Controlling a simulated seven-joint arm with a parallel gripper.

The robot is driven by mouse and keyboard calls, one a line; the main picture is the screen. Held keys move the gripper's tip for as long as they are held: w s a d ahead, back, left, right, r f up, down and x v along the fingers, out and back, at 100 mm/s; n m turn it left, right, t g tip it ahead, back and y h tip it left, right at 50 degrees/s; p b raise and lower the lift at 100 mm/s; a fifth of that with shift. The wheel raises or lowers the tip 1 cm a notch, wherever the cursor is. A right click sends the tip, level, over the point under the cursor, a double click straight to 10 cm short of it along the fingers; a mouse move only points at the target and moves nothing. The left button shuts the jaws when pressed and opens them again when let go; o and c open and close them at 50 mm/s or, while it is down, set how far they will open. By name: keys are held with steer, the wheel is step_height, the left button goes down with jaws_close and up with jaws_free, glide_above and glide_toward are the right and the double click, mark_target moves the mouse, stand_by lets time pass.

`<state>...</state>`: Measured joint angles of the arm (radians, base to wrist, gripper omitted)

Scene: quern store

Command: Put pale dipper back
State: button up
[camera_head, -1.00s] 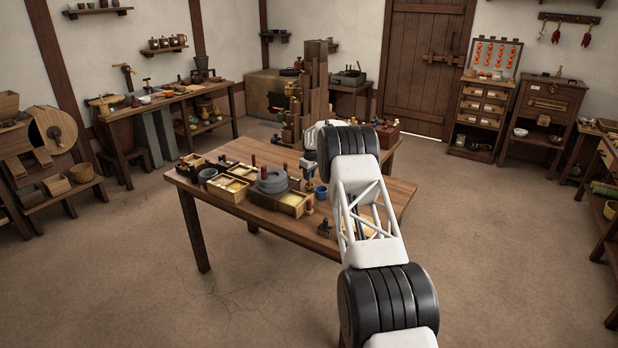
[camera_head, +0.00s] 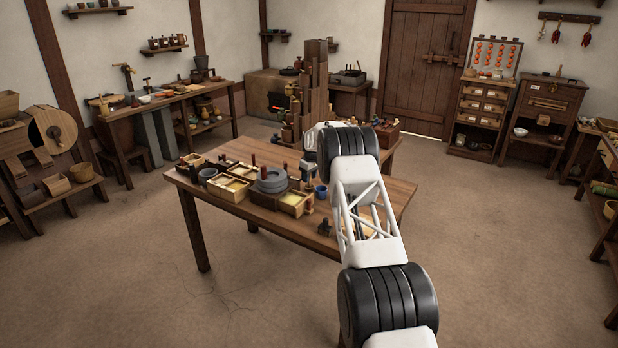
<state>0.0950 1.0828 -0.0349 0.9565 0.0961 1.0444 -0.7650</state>
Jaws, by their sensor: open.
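My gripper (camera_head: 308,183) points down over the middle of the worktable (camera_head: 285,226), just right of the grey round quern stones (camera_head: 272,180). It is small in the picture, and its jaws look open and empty. I cannot make out the pale dipper for certain. It may be among the small items near the boxes or hidden behind my arm. Open wooden boxes with pale contents stand on the table, one left of the stones (camera_head: 227,189) and one at their front right (camera_head: 294,203). A blue cup (camera_head: 321,191) stands close to the right of my gripper.
A tall stepped wooden stack (camera_head: 314,95) rises behind my gripper. A dark cup (camera_head: 207,174) stands at the table's left. A small dark item (camera_head: 325,228) sits near the front edge. My arm hides much of the table's right side. The front left tabletop strip is narrow.

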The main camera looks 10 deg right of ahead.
step_height(320, 180, up, 12)
steer(key=s, duration=0.1)
steer(key=shift+d, duration=0.45)
steer(key=shift+s+r, duration=0.1)
stand_by(0.7)
